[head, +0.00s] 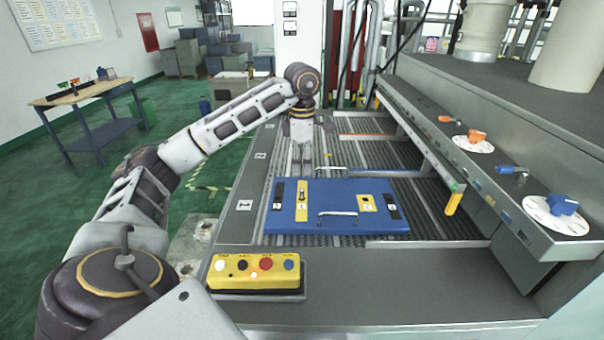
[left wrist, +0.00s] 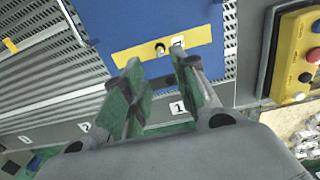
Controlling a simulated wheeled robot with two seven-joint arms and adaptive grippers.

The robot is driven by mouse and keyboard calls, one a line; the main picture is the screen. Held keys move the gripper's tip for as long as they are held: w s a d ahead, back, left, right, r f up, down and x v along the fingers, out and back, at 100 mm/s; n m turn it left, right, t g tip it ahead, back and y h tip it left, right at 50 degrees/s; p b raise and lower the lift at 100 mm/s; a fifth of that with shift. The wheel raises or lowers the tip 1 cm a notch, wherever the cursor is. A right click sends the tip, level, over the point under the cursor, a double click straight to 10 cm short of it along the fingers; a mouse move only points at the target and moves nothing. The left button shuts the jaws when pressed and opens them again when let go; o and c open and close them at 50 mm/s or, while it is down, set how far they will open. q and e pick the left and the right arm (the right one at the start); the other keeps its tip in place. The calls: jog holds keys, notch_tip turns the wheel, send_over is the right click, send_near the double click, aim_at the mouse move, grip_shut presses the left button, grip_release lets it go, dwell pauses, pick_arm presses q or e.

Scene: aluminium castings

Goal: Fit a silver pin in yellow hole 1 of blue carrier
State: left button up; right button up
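The blue carrier (head: 350,226) lies flat on the ribbed conveyor bed, with a silver handle, yellow patches and black patches on top. Its left yellow strip (head: 302,200) carries labels and small holes. My left gripper (head: 302,160) is above the carrier's far left side. In the left wrist view, the left gripper (left wrist: 161,72) has its fingers apart, with no pin visible between them. My right gripper is out of view.
A yellow button box (head: 255,272) stands at the near edge. A grey control ledge (head: 480,165) with dials runs along the right. A rail with a yellow end (head: 453,203) stands right of the carrier. A workbench (head: 80,92) stands at the far left.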

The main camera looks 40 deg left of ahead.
pick_arm(q)
jog(key=shift+r, duration=1.05)
